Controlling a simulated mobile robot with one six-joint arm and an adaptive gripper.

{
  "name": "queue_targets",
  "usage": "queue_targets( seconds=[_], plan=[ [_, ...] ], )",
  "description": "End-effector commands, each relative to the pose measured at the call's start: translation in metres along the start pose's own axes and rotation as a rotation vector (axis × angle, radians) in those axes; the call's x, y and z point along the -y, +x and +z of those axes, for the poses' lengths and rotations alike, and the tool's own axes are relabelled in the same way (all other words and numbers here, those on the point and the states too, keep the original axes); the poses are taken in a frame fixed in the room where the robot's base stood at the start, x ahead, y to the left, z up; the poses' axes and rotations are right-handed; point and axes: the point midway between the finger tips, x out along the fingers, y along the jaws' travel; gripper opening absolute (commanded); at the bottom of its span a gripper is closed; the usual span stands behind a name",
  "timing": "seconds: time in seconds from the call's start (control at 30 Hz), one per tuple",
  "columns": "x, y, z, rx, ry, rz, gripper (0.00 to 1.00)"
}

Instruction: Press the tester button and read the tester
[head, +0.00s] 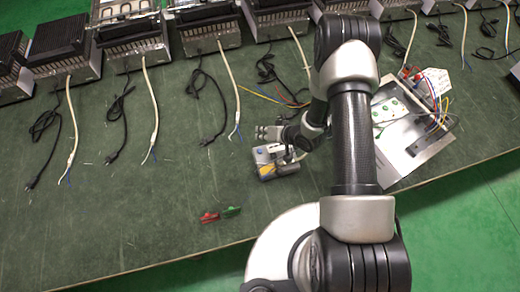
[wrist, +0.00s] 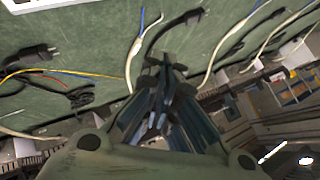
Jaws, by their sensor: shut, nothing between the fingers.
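The tester appears to be a small grey and yellow box (head: 275,163) on the green table in the head view, left of my arm. A small blue spot, possibly its button, shows on its upper face. My gripper (head: 262,132) is just behind the box, beside its far edge, with fingers pointing left. I cannot tell whether they touch it. In the wrist view my gripper (wrist: 168,65) is shut and empty, with table and cables beyond the fingertips. The tester is not clearly seen there, and no reading is legible in either view.
A red clip (head: 209,217) and a green clip (head: 231,211) lie near the front edge. Several heater units (head: 130,40) line the back, with black and white cables in front. A metal plate (head: 405,155) with wired parts lies at right. The front left table is clear.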

Motion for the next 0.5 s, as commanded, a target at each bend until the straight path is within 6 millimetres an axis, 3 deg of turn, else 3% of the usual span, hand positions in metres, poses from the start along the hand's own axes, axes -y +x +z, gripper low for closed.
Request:
queue_targets(
  seconds=[0.27, 0.5],
  plan=[
    [-0.005, 0.006, 0.005, 0.001, 0.0, 0.001, 0.0],
    [-0.019, 0.026, 0.02, 0.001, 0.0, 0.001, 0.0]
  ],
)
